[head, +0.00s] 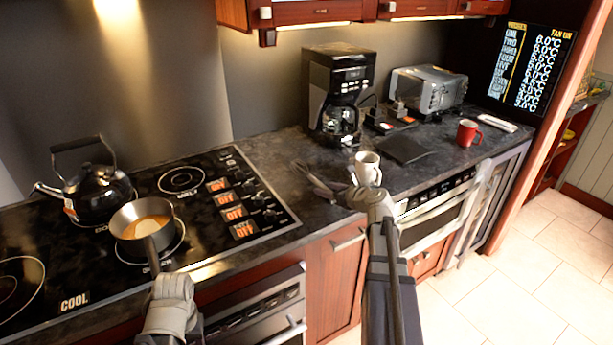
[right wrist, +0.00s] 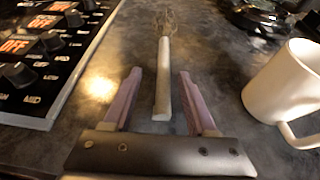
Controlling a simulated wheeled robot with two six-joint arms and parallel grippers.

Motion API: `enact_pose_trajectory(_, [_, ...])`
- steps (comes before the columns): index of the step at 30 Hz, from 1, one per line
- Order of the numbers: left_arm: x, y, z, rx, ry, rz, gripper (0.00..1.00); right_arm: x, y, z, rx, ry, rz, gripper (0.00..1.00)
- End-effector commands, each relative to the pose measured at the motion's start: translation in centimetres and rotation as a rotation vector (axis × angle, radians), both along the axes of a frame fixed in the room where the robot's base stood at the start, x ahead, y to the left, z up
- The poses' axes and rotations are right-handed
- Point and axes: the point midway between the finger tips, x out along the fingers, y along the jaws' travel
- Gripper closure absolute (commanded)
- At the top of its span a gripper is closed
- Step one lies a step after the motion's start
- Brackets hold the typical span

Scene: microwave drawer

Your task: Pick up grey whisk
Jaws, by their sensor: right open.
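The grey whisk lies on the dark counter. In the right wrist view its pale handle (right wrist: 163,82) points toward me and its wire loops are at the far end. My right gripper is open in the right wrist view (right wrist: 160,74), with its two purple fingers on either side of the handle's near end and gaps on both sides. I cannot tell its height above the handle. In the head view this gripper (head: 326,185) is low over the counter, left of the white mug. My left gripper (head: 165,278) is by the saucepan's handle; its fingers are not clear.
The white mug (right wrist: 290,85) stands close to the right of my right gripper. The cooktop (head: 225,170) with knobs is to its left, bearing a saucepan (head: 140,217) and kettle (head: 97,190). A coffee maker (head: 338,85), toaster (head: 430,90) and red mug (head: 467,133) stand behind.

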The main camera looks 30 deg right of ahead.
Motion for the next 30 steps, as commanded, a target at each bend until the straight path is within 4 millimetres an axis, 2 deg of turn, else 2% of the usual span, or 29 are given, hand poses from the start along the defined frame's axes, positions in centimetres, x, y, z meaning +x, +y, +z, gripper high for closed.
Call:
enact_pose_trajectory(11, [0.0,0.0,-1.6,0.0,0.0,0.0,0.5,4.6,-0.1,-1.6,0.0,0.0,0.002,0.43])
enact_pose_trajectory(19, [0.0,0.0,-1.5,0.0,0.0,0.0,0.5,4.8,0.1,-1.6,0.0,0.0,0.001,0.43])
enact_pose_trajectory(30, [0.0,0.0,-1.5,0.0,0.0,0.0,0.5,4.8,0.0,-1.6,0.0,0.0,0.001,0.84])
